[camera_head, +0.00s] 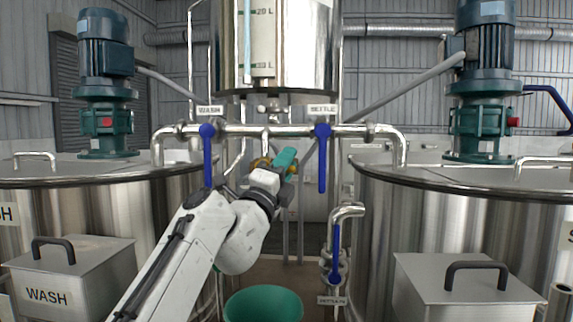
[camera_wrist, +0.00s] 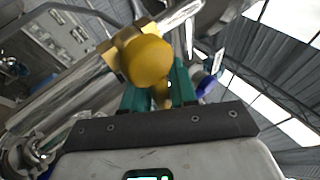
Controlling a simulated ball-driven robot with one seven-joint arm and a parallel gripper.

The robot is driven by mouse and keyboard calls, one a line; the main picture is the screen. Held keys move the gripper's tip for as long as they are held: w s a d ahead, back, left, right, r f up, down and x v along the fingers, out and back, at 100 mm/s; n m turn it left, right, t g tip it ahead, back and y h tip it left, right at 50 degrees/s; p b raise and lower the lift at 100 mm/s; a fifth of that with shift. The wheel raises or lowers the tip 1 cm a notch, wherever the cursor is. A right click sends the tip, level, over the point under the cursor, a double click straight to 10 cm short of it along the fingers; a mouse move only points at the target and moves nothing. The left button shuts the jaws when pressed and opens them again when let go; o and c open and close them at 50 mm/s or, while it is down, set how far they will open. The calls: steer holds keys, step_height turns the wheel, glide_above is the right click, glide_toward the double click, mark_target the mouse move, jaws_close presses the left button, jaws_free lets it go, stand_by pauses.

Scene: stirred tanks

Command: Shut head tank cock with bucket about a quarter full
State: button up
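The head tank (camera_head: 312,45) is a shiny steel vessel with a sight gauge at the top centre. A brass-yellow cock (camera_head: 261,163) shows under the cross pipe, partly hidden by my gripper (camera_head: 283,162). In the wrist view the cock's rounded yellow end (camera_wrist: 150,62) is close, its narrow lever (camera_wrist: 162,96) pointing down between the teal fingers of my gripper (camera_wrist: 161,92). Whether both fingers press on the lever is unclear. The green bucket (camera_head: 263,306) stands below, cut off by the bottom edge; its contents and any stream are not visible.
Blue valve levers hang at the WASH (camera_head: 208,158) and SETTLE (camera_head: 323,160) labels, on both sides of my gripper. Another blue lever (camera_head: 336,252) is on a lower pipe. Large steel tanks stand at left (camera_head: 100,215) and right (camera_head: 440,215). A narrow gap lies between them.

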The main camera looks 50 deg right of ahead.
jaws_close()
steer(key=shift+f+n+t+b, duration=0.1)
steer(key=shift+n+t+b, duration=0.2)
steer(key=shift+b, duration=0.25)
steer(key=shift+r, duration=0.2)
steer(key=shift+o, duration=1.5)
jaws_free()
steer(key=shift+a+f, duration=0.1)
steer(key=b+v, duration=0.4)
steer(key=v, duration=0.6)
steer(key=shift+a+f, duration=0.2)
steer(key=shift+a, duration=0.05)
